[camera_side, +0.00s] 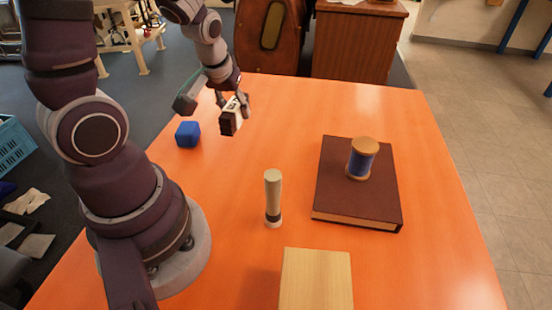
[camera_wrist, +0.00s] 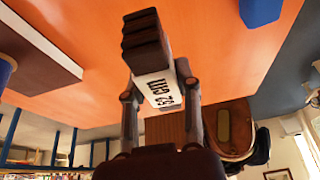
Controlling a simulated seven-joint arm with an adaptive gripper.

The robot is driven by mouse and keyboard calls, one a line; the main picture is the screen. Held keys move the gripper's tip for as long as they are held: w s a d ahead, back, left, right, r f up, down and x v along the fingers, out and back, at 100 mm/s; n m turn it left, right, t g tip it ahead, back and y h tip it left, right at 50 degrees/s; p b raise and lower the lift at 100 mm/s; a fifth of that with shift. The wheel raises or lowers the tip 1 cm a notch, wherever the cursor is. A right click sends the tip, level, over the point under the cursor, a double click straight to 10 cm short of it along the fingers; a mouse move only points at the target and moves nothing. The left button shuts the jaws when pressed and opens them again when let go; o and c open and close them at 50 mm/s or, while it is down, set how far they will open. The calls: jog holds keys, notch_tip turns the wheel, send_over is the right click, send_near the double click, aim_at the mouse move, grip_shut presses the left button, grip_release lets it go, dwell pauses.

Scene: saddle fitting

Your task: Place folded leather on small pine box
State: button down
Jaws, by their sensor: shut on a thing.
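The folded leather (camera_side: 229,124) is a dark brown folded strip with a white band; it also shows in the wrist view (camera_wrist: 146,40), where the band carries black print reading "32 cm". My gripper (camera_side: 236,104) is shut on it, with one finger on each side of the white band in the wrist view (camera_wrist: 160,84). The leather appears held above the far left part of the orange table. The small pine box (camera_side: 316,280) is a pale wooden block at the table's near side, cut off by the picture's bottom edge. Its visible top is bare, and my gripper is well away from it.
A blue cube (camera_side: 188,134) sits left of my gripper. An upright pale wooden tool (camera_side: 273,198) stands behind and left of the pine box. A brown book (camera_side: 335,190) with a blue thread spool (camera_side: 362,160) on it lies at right. The table's far middle is clear.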

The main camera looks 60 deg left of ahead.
notch_tip(320, 180, up, 11)
jog(key=shift+w+d+f, duration=0.1)
jog(key=shift+f, duration=0.05)
jog(key=w+d+m+t+h, duration=0.1)
jog(key=w+d+m+h, duration=0.3)
jog(key=d, duration=0.6)
jog(key=m+g+h, duration=0.1)
jog(key=m+h, duration=0.1)
jog(key=m, duration=1.1)
send_over(327, 303)
jog(key=s, duration=0.1)
jog(key=f, duration=0.9)
jog(key=a+f, duration=0.1)
jog(key=f, duration=0.3)
jog(key=shift+f, duration=0.2)
jog(key=shift+f, duration=0.1)
jog(key=c, duration=0.8)
grip_release()
